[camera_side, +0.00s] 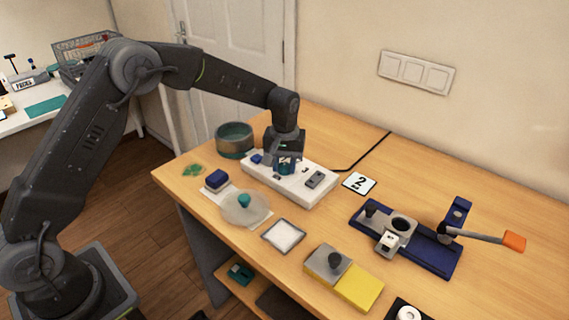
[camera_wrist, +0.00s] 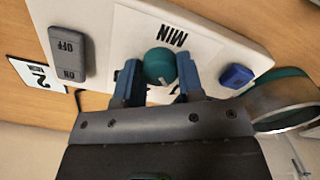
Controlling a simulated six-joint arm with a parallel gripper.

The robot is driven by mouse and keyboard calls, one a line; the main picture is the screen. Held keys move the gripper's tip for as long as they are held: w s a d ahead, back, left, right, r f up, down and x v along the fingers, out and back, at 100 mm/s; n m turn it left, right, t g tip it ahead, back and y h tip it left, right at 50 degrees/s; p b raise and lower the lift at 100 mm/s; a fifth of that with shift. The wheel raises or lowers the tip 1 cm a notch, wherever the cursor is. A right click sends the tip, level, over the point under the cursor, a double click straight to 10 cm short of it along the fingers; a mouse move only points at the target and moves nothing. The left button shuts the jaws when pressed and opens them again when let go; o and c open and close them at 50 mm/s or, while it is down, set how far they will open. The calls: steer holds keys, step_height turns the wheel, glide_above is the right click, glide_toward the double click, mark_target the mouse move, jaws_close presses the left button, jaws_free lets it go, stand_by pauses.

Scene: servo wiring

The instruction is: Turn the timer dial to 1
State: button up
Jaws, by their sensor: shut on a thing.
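The timer is a long white box (camera_side: 257,172) on the wooden table in the side view. Its round teal dial (camera_wrist: 159,63) shows in the wrist view beside the word MIN, on the white face (camera_wrist: 118,38). My gripper (camera_side: 286,164) points down over the timer; in the wrist view its two blue fingers (camera_wrist: 159,67) are shut on the dial, one on each side. A short pale mark shows on the dial's side facing my gripper. The fingers partly hide the numerals around the dial, so I cannot tell which one the mark meets.
A grey ON/OFF rocker switch (camera_wrist: 68,54) and a blue button (camera_wrist: 236,76) flank the dial. A round teal-lined container (camera_side: 235,139) stands behind left. A card reading 2 (camera_side: 359,183) lies right of the timer. A blue fixture (camera_side: 432,252) with an orange-handled lever stands further right.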

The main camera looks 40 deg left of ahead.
mark_target(284, 165)
steer(key=shift+n, duration=0.4)
steer(key=o, duration=0.9)
step_height(284, 165, up, 14)
steer(key=shift+f, duration=0.1)
stand_by(0.4)
